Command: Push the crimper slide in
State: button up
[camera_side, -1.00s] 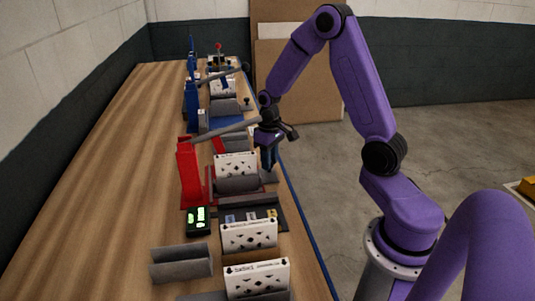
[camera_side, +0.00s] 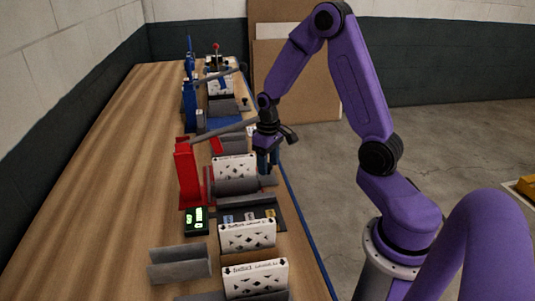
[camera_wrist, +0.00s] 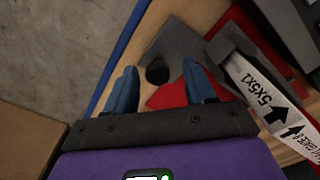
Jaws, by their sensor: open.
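The red crimper (camera_side: 187,172) stands in the middle of the bench in the side view, with a long grey lever. A white filter with a dark pattern (camera_side: 233,168) stands upright at it. In the wrist view, a grey slide plate (camera_wrist: 176,42) carries a round black knob (camera_wrist: 157,73), with a red part (camera_wrist: 170,97) beside it. My gripper (camera_side: 268,166) is low at the crimper's right side. Its blue fingers are open and empty in the wrist view (camera_wrist: 159,72), with the knob showing between them. I cannot tell whether they touch it. In the side view, the gripper hides the knob.
A black-and-green display (camera_side: 196,221) stands in front of the crimper. More filters (camera_side: 248,236) are nearer the camera, along with a grey holder (camera_side: 180,264). A blue crimper (camera_side: 190,105) stands farther back. The bench's left side is clear.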

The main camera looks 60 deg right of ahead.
jog(key=w+d, duration=0.7)
jog(key=shift+w+d, duration=0.1)
jog(key=shift+d, duration=0.1)
notch_tip(320, 180, up, 22)
jog(key=r, duration=0.1)
jog(key=s+a+r+n, duration=0.1)
jog(key=s+a+n, duration=0.35)
jog(key=a, duration=1.05)
jog(key=s+a+n, duration=0.3)
jog(key=s+a, duration=0.6)
jog(key=s, duration=0.3)
jog(key=shift+s+r, duration=0.25)
jog(key=shift+r, duration=0.1)
